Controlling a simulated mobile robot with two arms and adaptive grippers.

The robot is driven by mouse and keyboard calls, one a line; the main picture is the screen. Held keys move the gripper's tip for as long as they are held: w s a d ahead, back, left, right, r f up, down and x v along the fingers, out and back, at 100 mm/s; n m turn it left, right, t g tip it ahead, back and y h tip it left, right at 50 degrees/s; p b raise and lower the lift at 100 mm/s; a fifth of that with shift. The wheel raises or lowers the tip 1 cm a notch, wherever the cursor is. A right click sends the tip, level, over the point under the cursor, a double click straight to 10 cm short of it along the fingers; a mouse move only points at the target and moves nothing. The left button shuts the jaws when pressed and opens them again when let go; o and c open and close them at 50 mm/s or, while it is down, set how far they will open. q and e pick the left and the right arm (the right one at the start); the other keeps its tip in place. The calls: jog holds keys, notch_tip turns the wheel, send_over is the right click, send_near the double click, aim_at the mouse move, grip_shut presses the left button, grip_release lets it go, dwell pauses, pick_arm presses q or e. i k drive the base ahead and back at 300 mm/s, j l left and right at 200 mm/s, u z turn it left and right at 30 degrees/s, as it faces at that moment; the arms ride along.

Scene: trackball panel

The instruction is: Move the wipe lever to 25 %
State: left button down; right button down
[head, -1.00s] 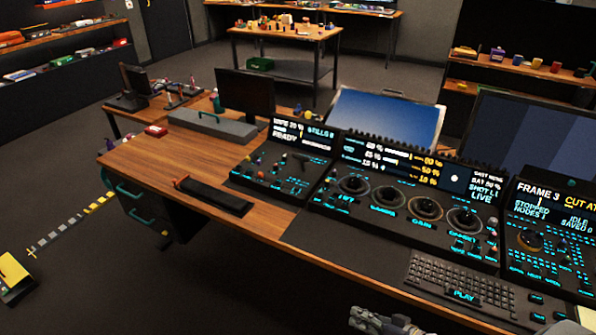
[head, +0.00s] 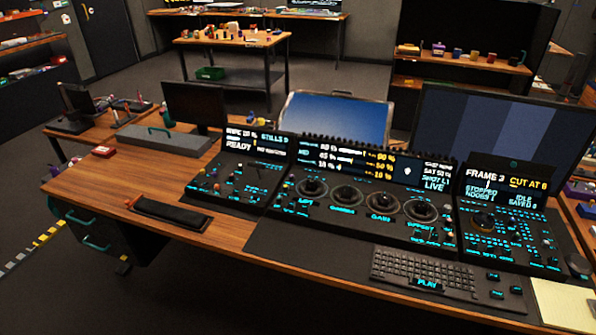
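The left console panel (head: 232,196) stands on the wooden desk, with small coloured knobs and lit cyan marks. A small dark lever, which looks like the wipe lever (head: 259,168), sits on its upper right part; its exact setting is too small to tell. The panel's screen (head: 255,141) shows a wipe percentage that seems to read 20 %, with READY below it. Neither of my grippers shows in the head view.
The trackball panel (head: 362,218) stands right of the left panel, and another panel (head: 509,237) stands further right. A keyboard (head: 423,272) lies in front. A black wrist rest (head: 169,213) lies on the desk's left part. Bare desk (head: 270,262) runs along the front edge.

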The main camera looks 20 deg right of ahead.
aim_at(257, 166)
jog(key=i+j+z, duration=0.3)
jog(key=j+z, duration=0.3)
jog(key=i+j+z, duration=0.3)
jog(key=j+z, duration=0.3)
jog(key=j, duration=0.05)
